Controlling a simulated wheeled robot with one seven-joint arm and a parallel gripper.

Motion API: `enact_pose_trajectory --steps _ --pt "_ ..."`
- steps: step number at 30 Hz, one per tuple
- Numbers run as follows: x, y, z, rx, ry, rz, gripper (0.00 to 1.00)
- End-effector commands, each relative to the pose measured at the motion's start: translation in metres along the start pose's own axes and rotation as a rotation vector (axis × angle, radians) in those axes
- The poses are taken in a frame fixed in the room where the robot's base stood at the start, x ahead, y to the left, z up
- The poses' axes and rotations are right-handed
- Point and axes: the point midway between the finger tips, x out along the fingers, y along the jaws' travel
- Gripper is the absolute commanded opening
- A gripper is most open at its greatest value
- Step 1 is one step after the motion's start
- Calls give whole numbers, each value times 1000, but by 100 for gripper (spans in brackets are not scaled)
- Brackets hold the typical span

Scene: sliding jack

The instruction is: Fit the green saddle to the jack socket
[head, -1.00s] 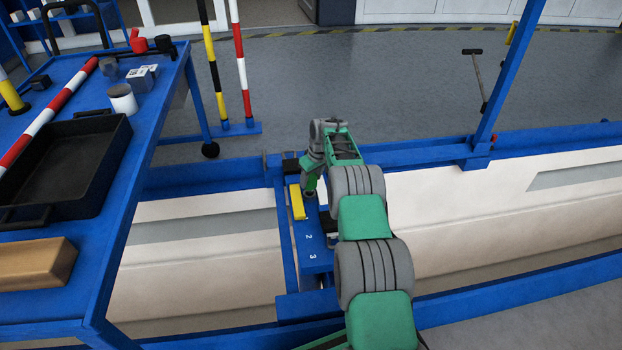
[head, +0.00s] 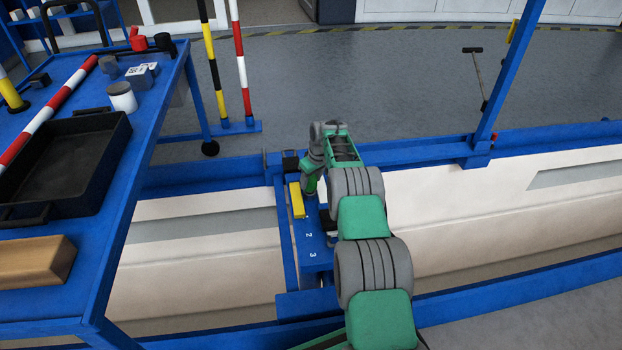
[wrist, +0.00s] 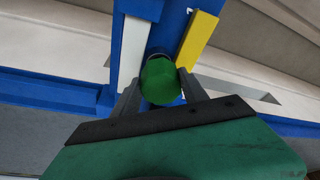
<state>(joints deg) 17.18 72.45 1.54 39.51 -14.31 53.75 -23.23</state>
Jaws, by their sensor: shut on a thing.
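The green saddle (wrist: 160,82) shows in the wrist view between the two fingers of my gripper (wrist: 160,88), which is shut on it. Just beyond the saddle is a dark round part (wrist: 158,54), perhaps the jack socket, mostly hidden behind the saddle. I cannot tell whether the two touch. In the head view my gripper (head: 310,188) points down over the blue jack plate (head: 316,255), beside a yellow bar (head: 297,200). The saddle and socket cannot be made out clearly there.
The plate carries marks 2 and 3 and sits in a blue frame between pale panels (head: 480,220). A blue bench (head: 150,130) at left holds a black tray (head: 60,165), a wooden block (head: 35,262) and a white jar (head: 122,97). A blue post (head: 505,75) stands at right.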

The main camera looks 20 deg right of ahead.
Motion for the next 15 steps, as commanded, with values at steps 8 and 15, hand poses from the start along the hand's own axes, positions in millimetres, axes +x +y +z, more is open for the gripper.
enact_pose_trajectory --steps 8,15 --pt "6 0 1 0 1 1 9" --pt "12 0 2 0 1 1 9"
